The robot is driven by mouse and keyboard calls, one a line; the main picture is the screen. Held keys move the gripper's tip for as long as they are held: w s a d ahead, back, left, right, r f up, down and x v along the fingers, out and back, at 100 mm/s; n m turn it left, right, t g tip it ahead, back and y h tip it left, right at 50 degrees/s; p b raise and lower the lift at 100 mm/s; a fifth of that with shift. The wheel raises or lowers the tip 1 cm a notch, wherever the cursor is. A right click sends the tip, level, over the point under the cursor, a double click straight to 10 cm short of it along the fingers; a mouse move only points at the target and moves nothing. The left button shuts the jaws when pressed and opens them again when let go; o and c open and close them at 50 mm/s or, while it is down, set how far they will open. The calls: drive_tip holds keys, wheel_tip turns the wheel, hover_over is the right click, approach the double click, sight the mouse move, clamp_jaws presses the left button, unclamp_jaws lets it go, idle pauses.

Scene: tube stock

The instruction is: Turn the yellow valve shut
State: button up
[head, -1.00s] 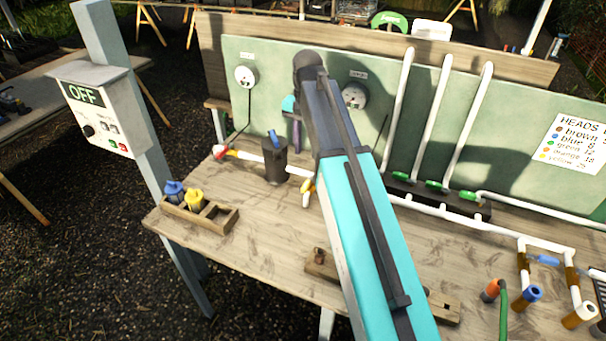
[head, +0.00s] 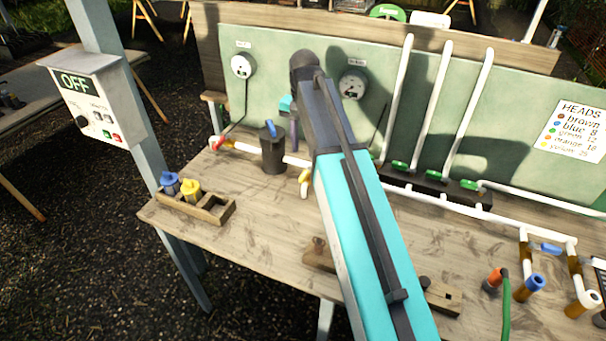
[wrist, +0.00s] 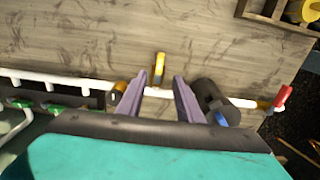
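The yellow valve (head: 304,176) sits on the white pipe along the bench, right of a dark cylinder with a blue top. In the wrist view the yellow valve handle (wrist: 159,66) points away from the pipe, roughly across it, and appears between and just beyond my fingertips. My gripper (wrist: 158,79) is open, with its two purple fingers apart and nothing between them. In the head view my gripper (head: 294,128) is mostly hidden behind my arm, above and left of the valve. I cannot tell its exact height over the pipe.
The dark cylinder (wrist: 213,100) stands close beside my right finger in the wrist view. A red-handled valve (head: 219,142) is at the pipe's left end. Green valves (head: 400,166) line the right. A wooden tray (head: 218,212) sits front left.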

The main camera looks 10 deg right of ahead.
sight(304, 174)
drive_tip(key=shift+f+b, duration=3.25)
drive_tip(key=shift+f, duration=1.65)
drive_tip(key=shift+c, duration=0.2)
clamp_jaws()
drive_tip(key=shift+a, duration=0.15)
